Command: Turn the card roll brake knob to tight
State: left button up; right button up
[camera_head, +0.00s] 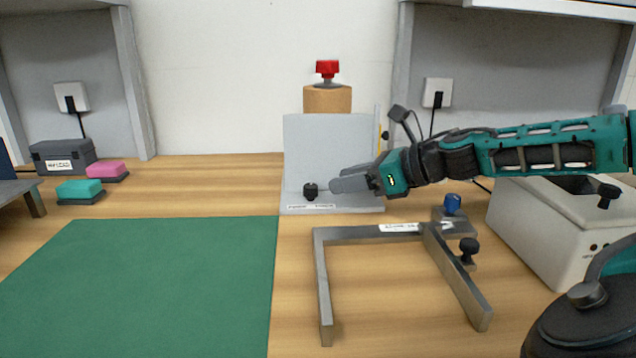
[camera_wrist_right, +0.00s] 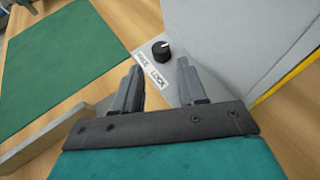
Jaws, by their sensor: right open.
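A black knob (camera_head: 310,190) stands on the grey base plate at the front foot of an upright grey panel (camera_head: 325,150). In the right wrist view the black knob (camera_wrist_right: 160,50) has a light mark on its top and a white label beside it, partly readable as "LOCK". A brown card roll (camera_head: 327,98) with a red knob (camera_head: 327,68) on top shows behind the panel. My right gripper (camera_head: 333,187) comes from the right, open and empty. In the right wrist view the knob is just beyond the fingertips (camera_wrist_right: 158,66), roughly between them, apparently untouched. My left gripper is out of view.
A grey metal frame (camera_head: 322,285) with a blue knob (camera_head: 452,203) and a black knob (camera_head: 469,246) stands in front of the right arm. A white box (camera_head: 545,225) is at right. A flat green mat (camera_head: 150,285) covers the left; pink (camera_head: 107,169) and teal (camera_head: 80,188) blocks lie behind it.

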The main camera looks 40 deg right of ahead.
aim_at(316, 186)
jog(key=p+x, duration=0.1)
jog(key=x, duration=0.1)
jog(key=p+x, duration=0.1)
jog(key=x, duration=0.2)
jog(key=shift+r+p, duration=0.25)
jog(key=shift+p, duration=0.1)
jog(key=shift+w+a+f+p, duration=0.15)
jog(key=shift+w+f+p, duration=0.2)
jog(key=shift+w+p, duration=0.25)
jog(key=shift+w+a+f, duration=0.1)
jog(key=shift+w+f, duration=0.15)
jog(key=shift+f, duration=0.05)
jog(key=shift+c, duration=0.2)
